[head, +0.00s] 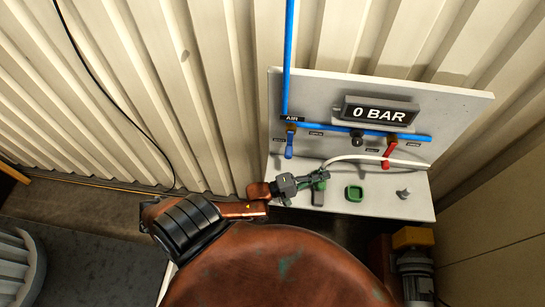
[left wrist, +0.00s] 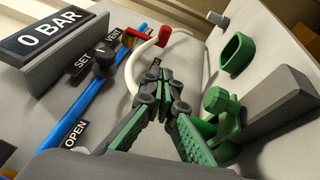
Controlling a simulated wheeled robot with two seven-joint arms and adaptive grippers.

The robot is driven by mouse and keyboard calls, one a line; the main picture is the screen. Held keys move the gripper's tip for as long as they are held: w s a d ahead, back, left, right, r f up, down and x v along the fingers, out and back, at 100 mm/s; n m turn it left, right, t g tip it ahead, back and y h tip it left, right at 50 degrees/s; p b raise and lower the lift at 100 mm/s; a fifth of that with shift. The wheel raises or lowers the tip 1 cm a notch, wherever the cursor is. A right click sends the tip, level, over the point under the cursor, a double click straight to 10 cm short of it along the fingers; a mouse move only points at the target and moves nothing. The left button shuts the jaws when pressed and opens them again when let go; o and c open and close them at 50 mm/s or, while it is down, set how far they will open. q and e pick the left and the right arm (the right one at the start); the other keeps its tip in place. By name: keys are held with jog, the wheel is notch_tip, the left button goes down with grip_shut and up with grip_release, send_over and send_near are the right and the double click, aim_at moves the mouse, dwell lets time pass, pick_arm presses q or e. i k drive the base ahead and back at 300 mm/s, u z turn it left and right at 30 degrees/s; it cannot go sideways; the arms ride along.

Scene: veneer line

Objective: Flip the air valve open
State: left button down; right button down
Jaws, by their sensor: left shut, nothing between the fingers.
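The air valve's blue lever (head: 289,151) hangs straight down below the AIR label (head: 291,118) on the grey panel, at the left end of the blue pipe (head: 340,129). My left gripper (head: 322,177) is right of and below this lever, apart from it, over the panel's shelf. In the left wrist view its fingertips (left wrist: 158,72) are together with nothing between them, in front of a white hose. That view shows an OPEN label (left wrist: 75,134) by the blue pipe, but I cannot make out the blue lever there. My right gripper is out of view.
A red lever (head: 390,153), a black knob (head: 357,138) and the 0 BAR display (head: 379,113) are on the panel. The white hose (head: 365,158) arches over the shelf (head: 375,208). A green socket (head: 354,193) and grey peg (head: 403,194) stand right of my gripper.

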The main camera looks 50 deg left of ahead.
aim_at(288, 151)
jog(key=k, duration=0.5)
jog(key=u, duration=0.6)
jog(key=i, duration=0.3)
jog(key=u, duration=0.15)
